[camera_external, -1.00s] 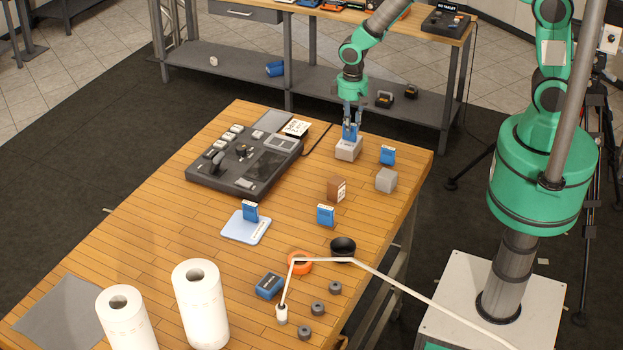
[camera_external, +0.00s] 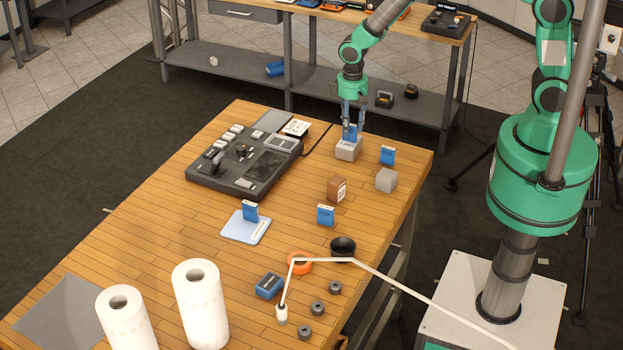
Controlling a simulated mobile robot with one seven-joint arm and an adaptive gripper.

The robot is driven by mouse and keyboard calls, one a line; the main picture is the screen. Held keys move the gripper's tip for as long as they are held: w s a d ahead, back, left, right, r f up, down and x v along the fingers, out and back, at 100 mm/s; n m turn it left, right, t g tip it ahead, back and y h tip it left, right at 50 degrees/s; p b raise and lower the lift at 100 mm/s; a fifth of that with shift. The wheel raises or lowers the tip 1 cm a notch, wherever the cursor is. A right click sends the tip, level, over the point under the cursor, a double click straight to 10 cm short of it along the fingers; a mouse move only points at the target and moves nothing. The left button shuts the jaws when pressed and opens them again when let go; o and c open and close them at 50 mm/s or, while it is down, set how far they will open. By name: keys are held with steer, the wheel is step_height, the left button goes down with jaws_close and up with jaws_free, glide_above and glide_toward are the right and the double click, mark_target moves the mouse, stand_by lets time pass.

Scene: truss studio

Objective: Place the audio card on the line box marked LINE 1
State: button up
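A blue card (camera_external: 351,132) stands upright on a light grey box (camera_external: 348,151) near the far right part of the wooden table. My gripper (camera_external: 353,133) is directly above that box, with its fingers apart on either side of the card. Other blue cards stand on the table: one (camera_external: 388,155) to the right, one (camera_external: 326,215) nearer the middle, and one (camera_external: 250,211) on a pale blue plate. A second grey box (camera_external: 386,181) stands near the right edge. The writing on cards and boxes is too small to read.
A dark mixing console (camera_external: 243,165) lies left of my gripper. A brown box (camera_external: 336,189), a black bowl (camera_external: 343,246), an orange ring (camera_external: 300,267) and a blue box (camera_external: 269,286) stand nearer the front. White rolls (camera_external: 200,300) stand front left. The table's left middle is clear.

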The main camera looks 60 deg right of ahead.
step_height(320, 180, up, 12)
steer(key=shift+f+b, duration=0.15)
steer(key=shift+b, duration=0.2)
stand_by(0.9)
steer(key=s+d+r+t, duration=0.1)
steer(key=s+d+r, duration=0.1)
steer(key=s+r, duration=0.65)
steer(key=s+d+r+t, duration=0.2)
steer(key=s+d+r, duration=0.15)
steer(key=r, duration=0.95)
steer(key=s+d+r+t, duration=0.1)
steer(key=s+r, duration=0.2)
steer(key=s, duration=0.7)
steer(key=s+d+r+t, duration=0.1)
steer(key=s+r, duration=0.3)
steer(key=s, duration=0.6)
steer(key=shift+s+d+r+t, duration=0.25)
steer(key=shift+s+t, duration=0.05)
steer(key=shift+s, duration=0.1)
